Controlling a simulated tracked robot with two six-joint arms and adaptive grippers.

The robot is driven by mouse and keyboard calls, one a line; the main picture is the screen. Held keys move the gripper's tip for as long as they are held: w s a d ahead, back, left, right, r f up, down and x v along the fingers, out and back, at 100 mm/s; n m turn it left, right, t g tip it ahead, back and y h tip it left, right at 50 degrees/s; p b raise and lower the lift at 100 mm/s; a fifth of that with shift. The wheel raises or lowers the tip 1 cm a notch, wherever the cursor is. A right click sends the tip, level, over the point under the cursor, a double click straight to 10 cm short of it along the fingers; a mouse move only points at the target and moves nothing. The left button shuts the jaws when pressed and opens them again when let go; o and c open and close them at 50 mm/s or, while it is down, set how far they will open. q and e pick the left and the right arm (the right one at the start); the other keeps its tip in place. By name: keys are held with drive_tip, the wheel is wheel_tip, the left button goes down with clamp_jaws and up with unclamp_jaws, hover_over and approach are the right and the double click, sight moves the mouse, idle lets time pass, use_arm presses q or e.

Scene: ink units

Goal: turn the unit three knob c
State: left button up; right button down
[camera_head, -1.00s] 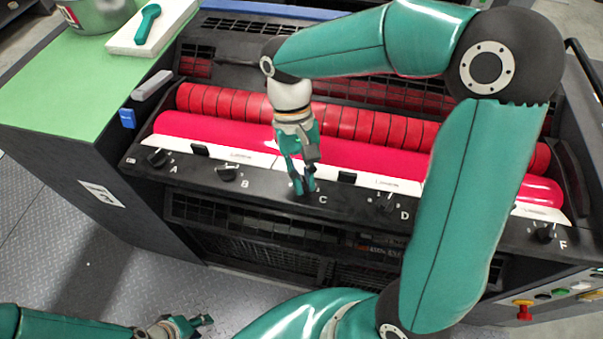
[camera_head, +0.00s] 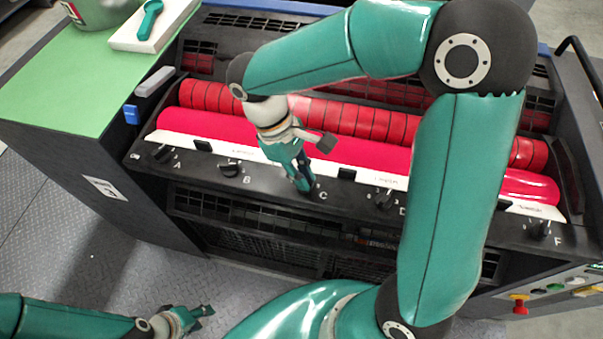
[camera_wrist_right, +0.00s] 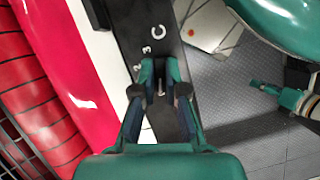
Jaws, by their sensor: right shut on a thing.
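The knob C (camera_wrist_right: 160,92) is a small dark knob on the black control strip (camera_head: 345,195), beside the white letter C. In the head view it is mostly hidden by my right gripper (camera_head: 303,188). My right gripper (camera_wrist_right: 161,76) is shut on the knob, one finger on each side of it in the right wrist view. My left gripper (camera_head: 205,316) is open and empty, low over the floor at the bottom left, well apart from the unit. The unit carries a white plate with a 3 (camera_head: 104,188) on its side.
Knob A (camera_head: 161,154), knob B (camera_head: 229,169), knob D (camera_head: 384,199) and knob F (camera_head: 538,229) sit along the same strip. Red rollers (camera_head: 210,124) lie behind it. A red button (camera_head: 519,303) is at the right. The floor in front is clear.

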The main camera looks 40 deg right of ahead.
drive_tip(key=shift+w+r, duration=0.1)
idle(0.4)
drive_tip(key=c, duration=1.2)
unclamp_jaws()
drive_tip(key=shift+c, duration=0.2)
drive_tip(key=v, duration=1.1)
drive_tip(key=shift+w+a+r, duration=0.1)
drive_tip(key=shift+r, duration=0.3)
